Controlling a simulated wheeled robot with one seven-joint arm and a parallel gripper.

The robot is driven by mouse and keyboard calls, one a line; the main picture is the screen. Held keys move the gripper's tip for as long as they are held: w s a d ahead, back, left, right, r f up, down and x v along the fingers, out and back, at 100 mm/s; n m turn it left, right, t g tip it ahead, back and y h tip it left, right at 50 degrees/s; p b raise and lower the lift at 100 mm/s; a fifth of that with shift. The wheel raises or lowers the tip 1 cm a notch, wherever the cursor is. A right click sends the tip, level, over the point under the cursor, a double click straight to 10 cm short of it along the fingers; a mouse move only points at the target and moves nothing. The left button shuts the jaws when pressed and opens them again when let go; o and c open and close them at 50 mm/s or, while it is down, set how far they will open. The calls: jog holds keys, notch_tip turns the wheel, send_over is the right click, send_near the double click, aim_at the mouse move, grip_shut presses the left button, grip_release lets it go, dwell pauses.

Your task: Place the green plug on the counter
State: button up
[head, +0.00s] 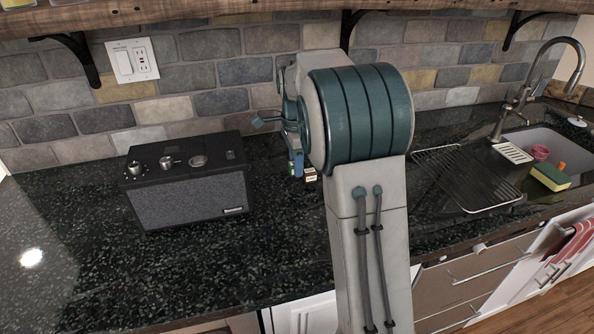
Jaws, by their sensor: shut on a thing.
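My gripper (297,163) shows only in part beside my large teal and grey arm, above the back of the black speckled counter (90,245). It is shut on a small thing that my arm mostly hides. A small beige and dark reddish piece (310,174) shows at the gripper's tip. I cannot tell whether it is held or stands behind. I cannot make out a green plug; it may be hidden by my gripper or arm.
A black radio-like box (190,200) with knobs stands left of my gripper. A wire drying rack (465,178) lies to the right, beside the sink (560,145) and curved faucet (575,62). A sponge (550,176) sits by the sink. The counter's front left is clear. A wall outlet (132,61) is at the back.

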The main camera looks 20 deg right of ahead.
jog(key=shift+f, duration=1.45)
jog(key=shift+f, duration=0.2)
jog(key=o, duration=1)
notch_tip(320, 180, up, 12)
jog(key=shift+f+p, duration=0.25)
jog(key=shift+p, duration=0.2)
jog(key=shift+s+r, duration=0.15)
jog(key=shift+r, duration=0.35)
